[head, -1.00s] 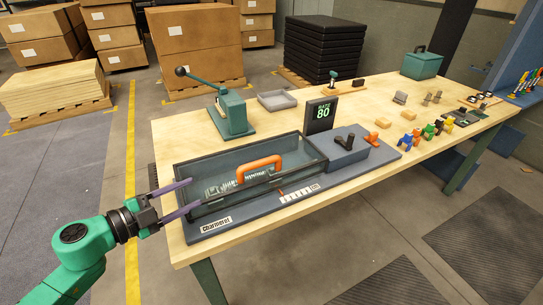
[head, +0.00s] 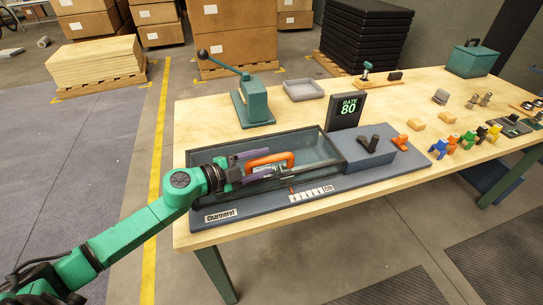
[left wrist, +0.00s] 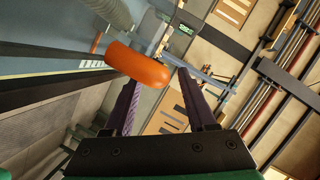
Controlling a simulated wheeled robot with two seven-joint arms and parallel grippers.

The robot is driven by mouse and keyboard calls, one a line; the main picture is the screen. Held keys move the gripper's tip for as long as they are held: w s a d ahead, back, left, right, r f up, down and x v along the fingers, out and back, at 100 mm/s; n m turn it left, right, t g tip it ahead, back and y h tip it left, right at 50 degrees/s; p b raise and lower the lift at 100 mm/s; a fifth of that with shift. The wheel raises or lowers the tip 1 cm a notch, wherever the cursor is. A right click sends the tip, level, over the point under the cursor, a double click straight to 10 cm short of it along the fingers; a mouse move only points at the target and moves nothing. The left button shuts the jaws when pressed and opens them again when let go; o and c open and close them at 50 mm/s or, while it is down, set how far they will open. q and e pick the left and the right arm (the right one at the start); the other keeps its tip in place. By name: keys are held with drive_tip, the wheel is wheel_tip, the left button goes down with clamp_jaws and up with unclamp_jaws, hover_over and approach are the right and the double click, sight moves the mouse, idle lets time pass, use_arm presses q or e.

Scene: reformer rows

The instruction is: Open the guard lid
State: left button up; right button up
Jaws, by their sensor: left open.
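The guard lid (head: 317,150) is a clear, dark-framed cover over the long bay of the grey machine marked Charmerot (head: 220,215). It looks closed. Its orange handle (head: 283,158) stands at the lid's front side. My left gripper (head: 262,163) is open at the handle, with its purple fingers pointing right. In the left wrist view the orange handle (left wrist: 138,64) lies just beyond the open fingertips (left wrist: 158,78); I cannot tell whether they touch it. My right gripper is not in view.
A dark RATE 80 display (head: 347,111) stands behind the machine, and a black lever (head: 369,144) is on its right block. A green press (head: 252,101) and a grey tray (head: 303,89) stand behind. Several coloured figures (head: 468,138) stand at right.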

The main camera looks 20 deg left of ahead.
sight(271, 160)
use_arm(q)
drive_tip(key=x, duration=0.3)
drive_tip(key=shift+w+d+p, duration=0.2)
drive_tip(key=shift+d+p, duration=0.05)
drive_tip(key=shift+p, duration=0.05)
drive_tip(key=shift+s+a, duration=0.1)
clamp_jaws()
idle(1.0)
